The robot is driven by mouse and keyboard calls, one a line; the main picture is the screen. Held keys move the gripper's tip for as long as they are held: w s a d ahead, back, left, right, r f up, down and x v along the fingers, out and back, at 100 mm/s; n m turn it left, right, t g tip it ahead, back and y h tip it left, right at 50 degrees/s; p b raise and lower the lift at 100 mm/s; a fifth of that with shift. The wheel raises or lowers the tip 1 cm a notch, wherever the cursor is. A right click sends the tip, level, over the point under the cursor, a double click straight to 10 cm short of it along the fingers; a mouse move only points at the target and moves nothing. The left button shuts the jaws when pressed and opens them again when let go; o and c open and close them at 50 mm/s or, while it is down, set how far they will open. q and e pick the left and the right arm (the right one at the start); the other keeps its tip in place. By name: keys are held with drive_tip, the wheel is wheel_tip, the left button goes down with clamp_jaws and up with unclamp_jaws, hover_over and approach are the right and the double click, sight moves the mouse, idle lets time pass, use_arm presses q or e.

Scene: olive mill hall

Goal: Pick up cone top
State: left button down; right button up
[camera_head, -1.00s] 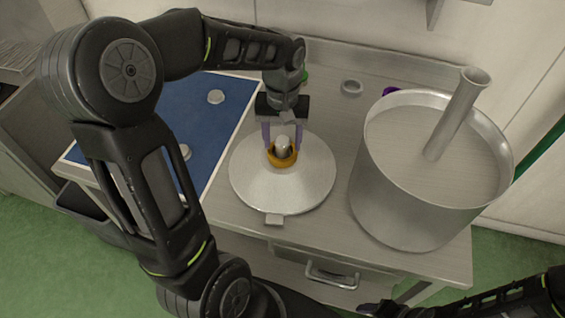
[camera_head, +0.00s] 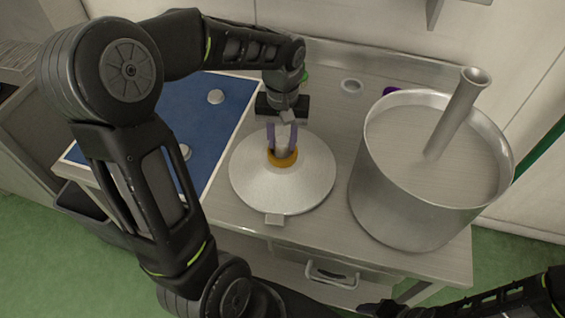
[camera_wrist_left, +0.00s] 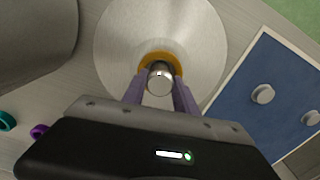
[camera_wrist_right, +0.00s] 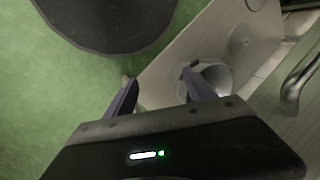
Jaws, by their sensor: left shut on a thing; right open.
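The cone top (camera_head: 260,190) is a wide, shallow silver cone with an orange ring around its neck and a silver knob at its centre. It rests on the metal worktop in the head view. My left gripper (camera_head: 282,152) points down at its middle, with purple fingers shut on the knob just above the ring. The left wrist view shows the knob (camera_wrist_left: 159,80) between the fingers and the cone's broad disc (camera_wrist_left: 120,40) beyond. My right gripper (camera_wrist_right: 159,80) is open, low by the front of the worktop, with nothing visible between its fingers.
A large steel pot (camera_head: 400,210) with a slanted tube (camera_head: 458,115) stands close right of the cone top. A blue mat (camera_head: 205,120) with small pale discs lies to the left.

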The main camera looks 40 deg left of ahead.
use_arm(q)
drive_tip(key=shift+w+r, duration=0.1)
idle(0.8)
drive_tip(key=shift+r, duration=0.45)
wheel_tip(320, 180, up, 9)
drive_tip(key=b, duration=0.1)
